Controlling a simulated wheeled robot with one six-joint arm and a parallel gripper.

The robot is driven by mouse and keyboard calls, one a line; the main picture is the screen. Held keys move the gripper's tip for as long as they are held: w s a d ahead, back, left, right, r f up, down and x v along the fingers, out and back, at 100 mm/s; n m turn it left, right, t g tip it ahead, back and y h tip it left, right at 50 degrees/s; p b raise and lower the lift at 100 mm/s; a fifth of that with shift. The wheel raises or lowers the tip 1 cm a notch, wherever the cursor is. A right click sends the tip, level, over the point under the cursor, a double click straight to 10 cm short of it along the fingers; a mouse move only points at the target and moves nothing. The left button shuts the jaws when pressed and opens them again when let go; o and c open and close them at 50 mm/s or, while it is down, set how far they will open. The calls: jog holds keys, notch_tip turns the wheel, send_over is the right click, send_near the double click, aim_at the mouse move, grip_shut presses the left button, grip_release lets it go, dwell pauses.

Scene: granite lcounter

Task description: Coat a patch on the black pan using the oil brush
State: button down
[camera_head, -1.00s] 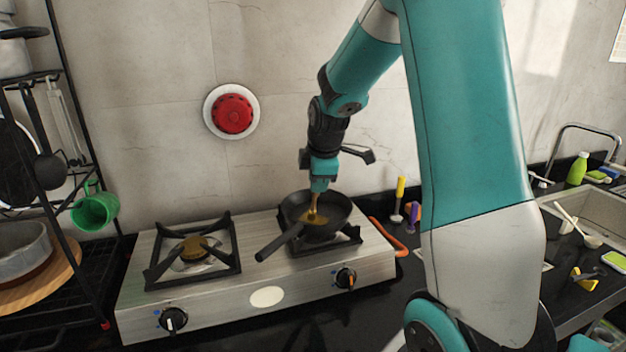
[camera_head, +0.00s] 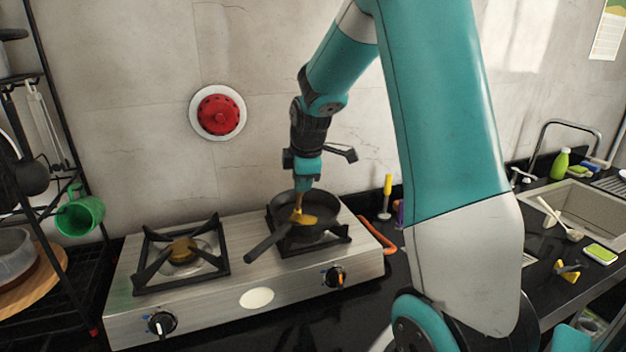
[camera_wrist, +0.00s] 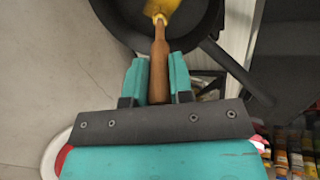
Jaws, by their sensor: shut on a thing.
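The black pan (camera_head: 328,212) sits on the right burner of the steel stove, its handle pointing to the front left. My gripper (camera_head: 304,186) is above the pan, shut on the wooden handle of the oil brush (camera_head: 302,217). The brush points down, with its yellow head inside the pan, at or very near the pan floor. In the wrist view, the brush handle (camera_wrist: 159,60) lies between both fingers and the yellow head is cut off by the top edge. Yellow-gold colour shows around the head; I cannot clearly separate oil on the pan from bristles.
The left burner (camera_head: 183,252) is empty. A green mug (camera_head: 80,215) hangs on the rack at left. A yellow-handled tool (camera_head: 387,195) stands right of the stove. A red-orange hose (camera_head: 378,235) curves by the stove's right side. The sink (camera_head: 585,215) is at far right.

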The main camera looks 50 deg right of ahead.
jog(key=shift+w+a, duration=0.15)
jog(key=shift+w, duration=0.15)
jog(key=shift+s+d, duration=0.25)
jog(key=shift+s, duration=0.45)
jog(key=shift+s+d, duration=0.25)
jog(key=shift+s, duration=0.5)
jog(key=shift+s+d, duration=0.25)
jog(key=shift+s, duration=0.45)
jog(key=shift+w+a, duration=0.25)
jog(key=shift+w, duration=0.45)
jog(key=shift+w+a, duration=0.25)
jog(key=shift+w, duration=0.5)
jog(key=shift+w+a, duration=0.25)
jog(key=shift+w, duration=0.45)
jog(key=shift+d, duration=0.1)
